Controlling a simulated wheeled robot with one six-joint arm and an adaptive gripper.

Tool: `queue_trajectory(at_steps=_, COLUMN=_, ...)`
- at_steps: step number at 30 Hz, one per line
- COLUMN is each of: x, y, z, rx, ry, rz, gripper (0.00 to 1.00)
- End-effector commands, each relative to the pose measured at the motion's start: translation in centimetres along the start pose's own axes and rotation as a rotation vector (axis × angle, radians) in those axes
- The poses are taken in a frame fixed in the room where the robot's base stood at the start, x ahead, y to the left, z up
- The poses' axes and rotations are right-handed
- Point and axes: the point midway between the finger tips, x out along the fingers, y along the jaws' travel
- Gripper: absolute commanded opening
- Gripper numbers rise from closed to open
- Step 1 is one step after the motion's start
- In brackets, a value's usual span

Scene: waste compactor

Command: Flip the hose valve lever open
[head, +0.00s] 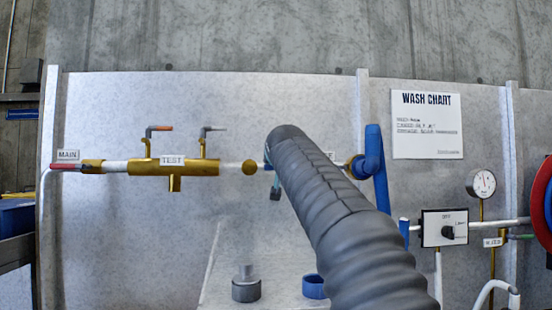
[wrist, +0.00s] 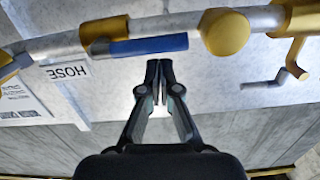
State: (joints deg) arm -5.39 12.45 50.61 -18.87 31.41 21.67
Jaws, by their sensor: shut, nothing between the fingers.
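In the wrist view, which is upside down, the blue hose valve lever (wrist: 147,45) lies lengthwise along the pipe. It is joined to a yellow valve body (wrist: 103,30) beside the HOSE label (wrist: 68,71). My gripper (wrist: 159,69) is shut and empty. Its fingertips are in front of the lever's edge in the picture, near its middle; I cannot tell whether they touch it. In the head view, my dark grey arm covers most of the valve and gripper. Only part of the HOSE label (head: 331,155) shows there.
A brass TEST manifold (head: 173,168) with two small levers is on the left. A blue hose elbow (head: 374,160) is right of my arm. A switch box (head: 445,228) and gauge (head: 481,184) stand further right. A grey cap (head: 246,289) and blue cup (head: 314,287) are below.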

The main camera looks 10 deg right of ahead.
Motion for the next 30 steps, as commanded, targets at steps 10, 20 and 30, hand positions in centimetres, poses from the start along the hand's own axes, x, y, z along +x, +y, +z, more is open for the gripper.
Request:
queue_trajectory(at_steps=10, x=-0.8, y=-0.1, z=-3.6, rx=0.001, ry=0.007, rz=0.002, gripper=0.00)
queue_trajectory(at_steps=20, x=-5.7, y=-0.2, z=-3.2, rx=0.000, ry=0.008, rz=0.000, gripper=0.00)
queue_trajectory(at_steps=30, x=-10.2, y=-0.2, z=-3.3, rx=0.001, ry=0.007, rz=0.000, gripper=0.00)
